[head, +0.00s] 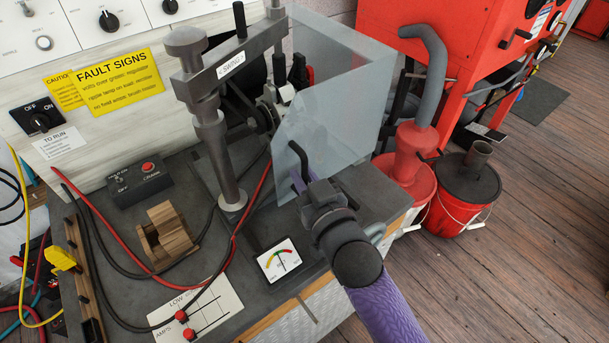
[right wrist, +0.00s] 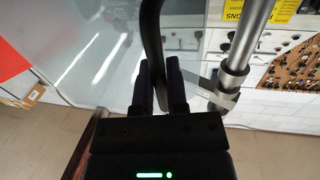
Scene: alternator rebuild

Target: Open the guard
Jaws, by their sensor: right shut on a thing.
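The guard (head: 322,122) is a clear, greyish bent sheet beside the test bench's machine, to the right of the metal post in the head view. In the right wrist view the guard (right wrist: 105,65) fills the upper left. Its dark handle (head: 296,152) sticks out along the lower near part of the sheet. My right gripper (head: 303,183) is shut on this handle, which also shows as a dark bar (right wrist: 152,40) between the fingers (right wrist: 162,88) in the right wrist view. My left gripper is not in view.
A metal post with a swing arm (head: 212,130) stands left of the guard. A wooden block (head: 167,236), a gauge (head: 279,260) and red and black cables lie on the bench. Red buckets (head: 468,205) and a red cabinet (head: 470,60) stand to the right.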

